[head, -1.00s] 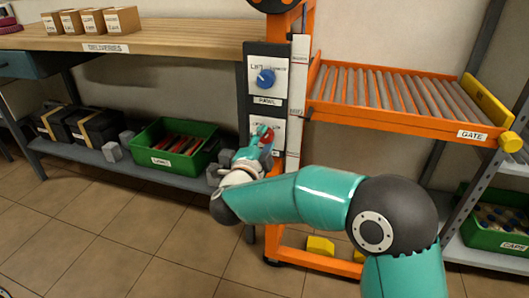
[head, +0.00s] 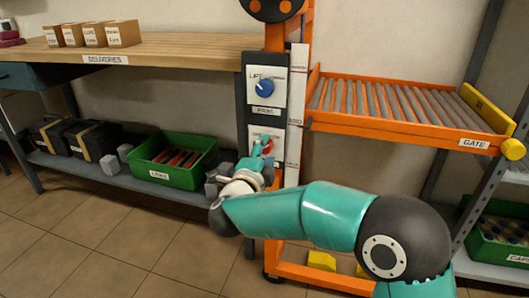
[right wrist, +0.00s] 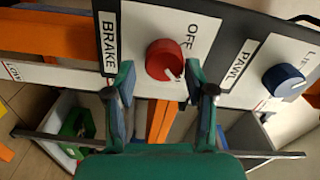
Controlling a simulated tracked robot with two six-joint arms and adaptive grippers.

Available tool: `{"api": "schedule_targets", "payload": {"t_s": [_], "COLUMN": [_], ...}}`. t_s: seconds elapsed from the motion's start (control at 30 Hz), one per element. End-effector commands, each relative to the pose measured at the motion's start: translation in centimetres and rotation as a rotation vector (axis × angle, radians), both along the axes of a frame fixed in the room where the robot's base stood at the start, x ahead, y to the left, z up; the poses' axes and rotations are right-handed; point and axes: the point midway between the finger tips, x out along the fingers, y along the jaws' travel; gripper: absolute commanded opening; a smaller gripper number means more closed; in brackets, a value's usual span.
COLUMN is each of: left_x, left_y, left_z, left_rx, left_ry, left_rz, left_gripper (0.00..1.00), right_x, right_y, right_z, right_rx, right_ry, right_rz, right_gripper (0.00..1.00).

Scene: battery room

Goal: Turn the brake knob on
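The red brake knob (right wrist: 165,60) sits on a white plate beside the BRAKE label (right wrist: 108,42) in the right wrist view. Its white mark points to the lower right there, away from the OFF lettering (right wrist: 188,36). My right gripper (right wrist: 157,82) is open, with one finger on each side of the knob; I cannot tell whether they touch it. In the head view the knob (head: 268,145) is partly hidden behind my right gripper (head: 262,147). My left gripper is in neither view.
A blue knob (head: 264,88) with a PAWL label is above the red one. An orange roller conveyor (head: 390,100) stands to the right. A wooden bench (head: 170,47) and a shelf with a green crate (head: 172,160) are to the left.

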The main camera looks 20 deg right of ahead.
Motion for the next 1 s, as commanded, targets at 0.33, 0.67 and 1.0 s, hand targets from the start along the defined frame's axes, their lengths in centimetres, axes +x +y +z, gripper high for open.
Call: {"api": "schedule_targets", "payload": {"t_s": [0.33,0.67,1.0], "left_x": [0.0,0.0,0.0], "left_y": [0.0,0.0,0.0], "left_z": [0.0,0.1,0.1], "left_rx": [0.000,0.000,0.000], "left_ry": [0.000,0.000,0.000], "left_rz": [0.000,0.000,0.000], "left_gripper": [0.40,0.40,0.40], "right_x": [0.1,-2.9,-8.3], "right_y": [0.3,2.5,6.0], "right_z": [0.2,0.2,0.1], "right_rx": [-0.002,-0.002,-0.002], "right_ry": [-0.003,-0.003,-0.003], "right_rz": [0.008,0.012,0.010], "right_gripper": [0.66,0.66,0.66]}}
